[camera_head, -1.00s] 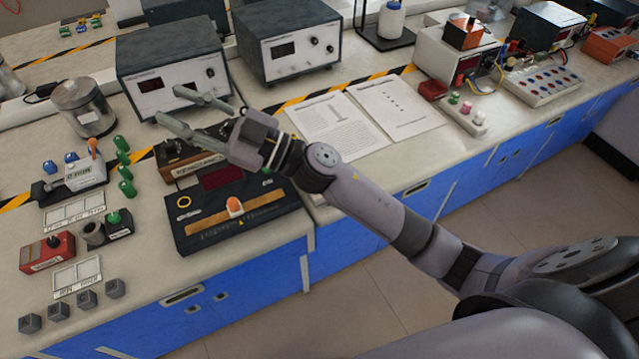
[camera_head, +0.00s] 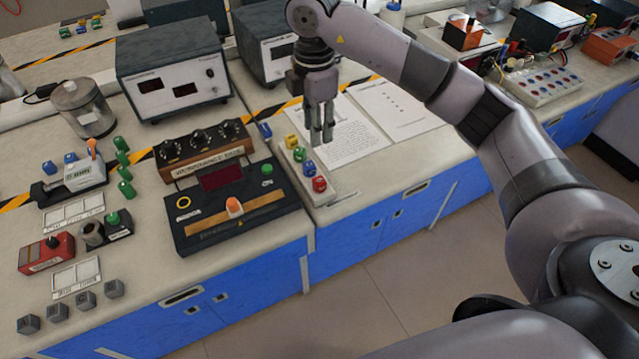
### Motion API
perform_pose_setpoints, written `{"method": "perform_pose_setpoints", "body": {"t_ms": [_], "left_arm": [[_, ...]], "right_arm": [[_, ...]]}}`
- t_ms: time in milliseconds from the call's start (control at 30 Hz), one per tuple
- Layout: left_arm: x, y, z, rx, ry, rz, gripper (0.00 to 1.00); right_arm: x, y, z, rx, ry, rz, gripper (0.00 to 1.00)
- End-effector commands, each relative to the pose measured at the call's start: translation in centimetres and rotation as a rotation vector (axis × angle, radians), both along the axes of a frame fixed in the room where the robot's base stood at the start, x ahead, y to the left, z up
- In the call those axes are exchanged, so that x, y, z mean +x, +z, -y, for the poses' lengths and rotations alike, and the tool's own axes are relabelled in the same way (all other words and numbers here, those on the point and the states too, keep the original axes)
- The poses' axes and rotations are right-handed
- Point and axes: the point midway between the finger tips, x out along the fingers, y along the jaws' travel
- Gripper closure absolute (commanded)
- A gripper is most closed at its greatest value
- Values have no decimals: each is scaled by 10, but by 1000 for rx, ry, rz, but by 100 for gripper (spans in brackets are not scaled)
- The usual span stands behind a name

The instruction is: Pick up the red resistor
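My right gripper (camera_head: 322,141) points straight down near the middle of the bench, with a narrow gap between its fingertips and nothing seen between them. The fingertips appear above the strip, apart from the red parts. A red box with a black knob (camera_head: 47,254) sits at the far left. My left gripper is not in view.
A black panel with an orange knob (camera_head: 232,206) and a wooden dial box (camera_head: 203,148) stand left of the strip. Grey instruments (camera_head: 172,68) stand behind. Open papers (camera_head: 345,135) lie right of the strip. My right arm covers part of the back right.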

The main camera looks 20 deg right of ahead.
Motion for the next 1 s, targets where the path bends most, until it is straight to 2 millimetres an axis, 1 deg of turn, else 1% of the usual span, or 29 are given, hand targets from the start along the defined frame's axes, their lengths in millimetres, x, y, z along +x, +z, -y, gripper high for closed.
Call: {"method": "perform_pose_setpoints", "body": {"t_ms": [300, 433, 500, 600, 767, 933, 1000], "left_arm": [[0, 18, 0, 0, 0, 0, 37], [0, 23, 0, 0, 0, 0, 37], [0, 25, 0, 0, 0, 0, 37], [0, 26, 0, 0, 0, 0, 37], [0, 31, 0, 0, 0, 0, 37], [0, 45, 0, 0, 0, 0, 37], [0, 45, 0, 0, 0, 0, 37]], "right_arm": [[-2, -65, -1, 3, 3, -7, 67], [-2, -92, -1, 4, 5, -6, 67], [-1, -102, -1, 5, 4, -4, 67], [-1, -111, -1, 5, 5, -3, 67], [-1, -121, 0, 5, 5, -5, 67], [-1, -145, 2, 5, 5, -6, 67], [0, -156, 2, 5, 6, -4, 67]]}}
